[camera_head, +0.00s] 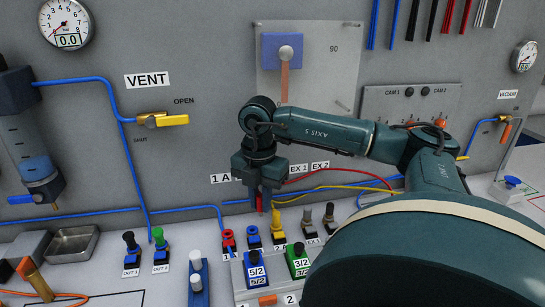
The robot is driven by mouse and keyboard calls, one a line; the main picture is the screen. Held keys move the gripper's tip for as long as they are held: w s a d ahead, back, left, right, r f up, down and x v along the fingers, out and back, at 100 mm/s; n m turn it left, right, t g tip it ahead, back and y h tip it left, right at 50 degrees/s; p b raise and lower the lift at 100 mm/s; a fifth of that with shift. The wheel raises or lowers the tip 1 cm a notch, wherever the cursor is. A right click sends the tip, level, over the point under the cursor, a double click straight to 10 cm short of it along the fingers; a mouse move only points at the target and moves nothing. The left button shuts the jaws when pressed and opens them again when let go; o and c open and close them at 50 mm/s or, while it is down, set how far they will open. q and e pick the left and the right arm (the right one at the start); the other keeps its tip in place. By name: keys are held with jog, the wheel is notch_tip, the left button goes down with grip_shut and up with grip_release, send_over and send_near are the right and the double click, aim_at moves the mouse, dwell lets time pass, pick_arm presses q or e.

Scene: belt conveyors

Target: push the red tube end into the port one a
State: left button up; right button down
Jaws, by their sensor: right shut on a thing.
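My right gripper (262,191) points down in front of the panel, in the middle of the view. It is shut on the red tube end (259,203), whose red tip shows just below the fingers. The red tube (330,170) runs from there to the right behind my arm. The "1 A" label (220,178) is on the panel left of the gripper, partly hidden by it. A red fitting (228,240) stands below that label, lower left of the held tube end and apart from it. I cannot tell for sure that it is port one a. My left gripper is not in view.
A blue fitting (253,237), a yellow fitting (278,226) and grey fittings stand close by in a row. Blue and green valve blocks (257,272) are in front. A yellow tube (335,187) passes right of the gripper. My right arm hides the lower right.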

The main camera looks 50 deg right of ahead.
jog(key=w+a, duration=0.1)
pick_arm(q)
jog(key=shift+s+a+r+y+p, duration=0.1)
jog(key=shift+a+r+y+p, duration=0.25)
jog(key=shift+p, duration=0.75)
pick_arm(e)
send_near(228, 236)
jog(key=shift+w+d, duration=0.35)
jog(key=shift+w, duration=0.1)
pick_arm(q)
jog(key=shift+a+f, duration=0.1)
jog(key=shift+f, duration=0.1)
pick_arm(e)
notch_tip(228, 236, down, 2)
jog(key=shift+f+b, duration=0.15)
jog(key=shift+b, duration=0.7)
jog(key=shift+f+b, duration=0.6)
jog(key=shift+f, duration=0.35)
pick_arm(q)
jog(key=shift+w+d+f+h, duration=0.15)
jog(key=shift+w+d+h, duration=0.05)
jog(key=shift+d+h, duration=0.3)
